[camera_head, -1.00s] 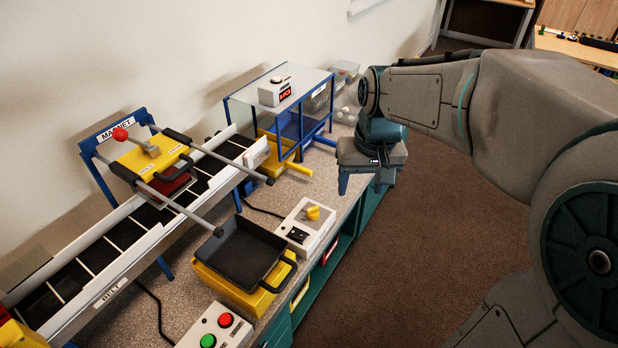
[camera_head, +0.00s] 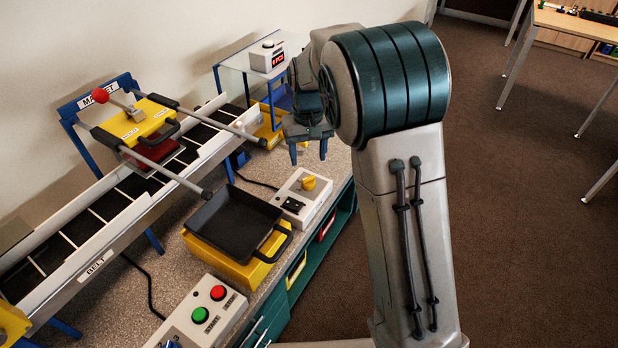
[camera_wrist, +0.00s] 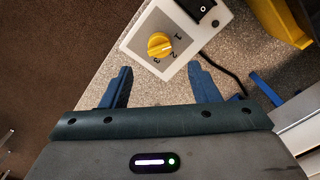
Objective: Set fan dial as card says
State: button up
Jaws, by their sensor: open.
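The fan dial (camera_head: 309,184) is a yellow knob on a white control box (camera_head: 293,207) that also carries a black switch (camera_head: 293,205). In the wrist view the dial (camera_wrist: 159,45) sits ahead of my fingertips, with the marks 1, 2 and 3 beside it; which mark it points to I cannot tell for sure. My gripper (camera_head: 308,150) is open and empty, above and behind the box in the head view. In the wrist view its two blue fingers (camera_wrist: 160,78) are spread, apart from the dial. I see no readable card.
A black pan (camera_head: 235,222) on a yellow base stands left of the box. A button panel (camera_head: 205,312) is in front. The belt (camera_head: 100,215) with the magnet frame runs along the wall.

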aim_at(308, 177)
notch_tip(308, 177, down, 8)
jog(key=shift+f+b, duration=0.2)
jog(key=shift+b, duration=0.15)
jog(key=c, duration=1)
